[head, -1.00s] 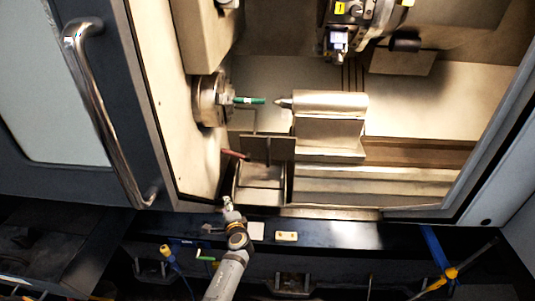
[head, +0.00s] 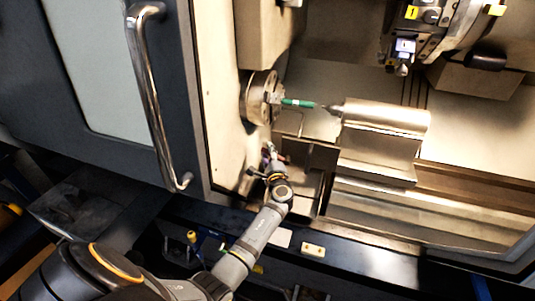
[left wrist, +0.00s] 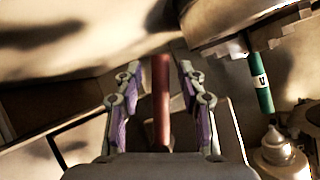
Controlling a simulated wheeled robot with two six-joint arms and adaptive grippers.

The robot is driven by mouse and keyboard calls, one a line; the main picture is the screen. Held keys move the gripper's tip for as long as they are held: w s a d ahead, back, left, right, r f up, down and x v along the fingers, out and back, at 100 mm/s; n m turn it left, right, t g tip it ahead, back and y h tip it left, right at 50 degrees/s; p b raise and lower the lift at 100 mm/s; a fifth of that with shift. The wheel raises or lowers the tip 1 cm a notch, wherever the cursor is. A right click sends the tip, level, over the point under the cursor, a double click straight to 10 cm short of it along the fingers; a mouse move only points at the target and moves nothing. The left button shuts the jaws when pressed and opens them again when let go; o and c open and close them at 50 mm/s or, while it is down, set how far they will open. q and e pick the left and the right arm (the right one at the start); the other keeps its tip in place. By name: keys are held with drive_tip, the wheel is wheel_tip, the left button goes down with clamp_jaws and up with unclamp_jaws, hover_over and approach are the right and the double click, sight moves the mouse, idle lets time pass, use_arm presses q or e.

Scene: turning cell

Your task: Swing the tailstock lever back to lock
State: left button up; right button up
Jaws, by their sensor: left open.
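The tailstock (head: 380,146) stands in the lathe's work area with its pointed centre toward the chuck (head: 258,97). A red lever (head: 284,158) shows beside my left gripper (head: 269,151), low in the door opening below the chuck. In the left wrist view, the red lever (left wrist: 161,102) stands upright between the two purple-padded fingers of my left gripper (left wrist: 156,85). The fingers are open, with a gap on either side of the lever. The lever's lower end is hidden by the gripper body. My right gripper is not in view.
A green workpiece (head: 298,103) sticks out of the chuck toward the tailstock; it also shows in the wrist view (left wrist: 262,88). The tool turret (head: 430,22) hangs at the upper right. The door handle (head: 150,95) is on the left. A pale block (head: 313,249) lies on the front ledge.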

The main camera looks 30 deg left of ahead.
use_arm(q)
drive_tip(key=shift+w+a, duration=0.25)
drive_tip(key=shift+w, duration=0.05)
clamp_jaws()
idle(0.3)
